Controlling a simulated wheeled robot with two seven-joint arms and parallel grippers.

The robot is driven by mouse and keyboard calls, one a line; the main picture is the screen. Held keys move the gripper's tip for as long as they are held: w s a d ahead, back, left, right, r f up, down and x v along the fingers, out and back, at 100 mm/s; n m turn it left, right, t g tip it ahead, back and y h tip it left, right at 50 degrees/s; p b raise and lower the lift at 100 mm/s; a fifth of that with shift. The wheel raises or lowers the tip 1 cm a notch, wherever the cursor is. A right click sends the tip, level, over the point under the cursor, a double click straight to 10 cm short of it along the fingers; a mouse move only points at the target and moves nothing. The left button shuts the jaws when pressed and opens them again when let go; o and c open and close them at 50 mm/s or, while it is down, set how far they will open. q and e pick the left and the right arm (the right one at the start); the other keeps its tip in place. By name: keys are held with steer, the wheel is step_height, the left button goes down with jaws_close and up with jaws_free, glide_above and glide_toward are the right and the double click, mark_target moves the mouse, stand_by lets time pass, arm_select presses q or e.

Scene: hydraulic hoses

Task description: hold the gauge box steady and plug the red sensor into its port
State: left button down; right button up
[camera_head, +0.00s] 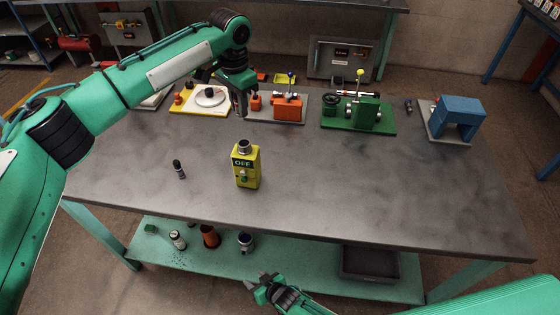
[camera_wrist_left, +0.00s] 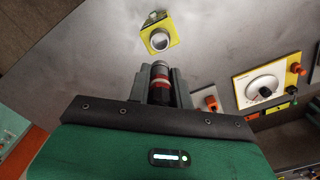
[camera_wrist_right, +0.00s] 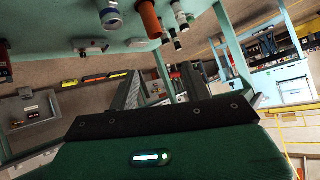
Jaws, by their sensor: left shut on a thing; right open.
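The yellow gauge box (camera_head: 246,178) stands upright on the workbench, with an "OFF" label and a round metal port (camera_head: 244,147) on top. It also shows in the left wrist view (camera_wrist_left: 150,47), ahead of the fingertips. My left gripper (camera_head: 240,110) is above and behind the box. It is shut on the red sensor (camera_wrist_left: 160,82), a dark cylinder with a red band and grey end, held apart from the port. In the head view the fingers mostly hide the sensor. My right gripper (camera_head: 262,284) is low, in front of the bench, open and empty (camera_wrist_right: 160,88).
A small dark cylinder (camera_head: 178,169) stands left of the box. An orange fixture (camera_head: 287,107), a green fixture (camera_head: 360,113) and a blue block (camera_head: 457,115) line the back. The lower shelf holds several cylinders and a dark tray (camera_head: 370,264).

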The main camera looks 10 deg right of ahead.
steer(key=w+a+r+n+y, duration=0.2)
steer(key=w+a+r+y, duration=0.15)
steer(key=a+r, duration=0.65)
steer(key=w+a+r+n+y, duration=0.15)
steer(key=a+r+y, duration=0.4)
steer(key=r, duration=0.85)
steer(key=s+d+r+m+g+y, duration=0.25)
steer(key=s+d+r+g, duration=0.45)
steer(key=s+d+r, duration=0.45)
steer(key=n+t+h, duration=0.4)
steer(key=t+h, duration=0.1)
steer(key=t, duration=0.6)
glide_toward(250, 147)
steer(key=x, duration=1.2)
steer(key=shift+d+f, duration=0.1)
steer(key=c, duration=1.1)
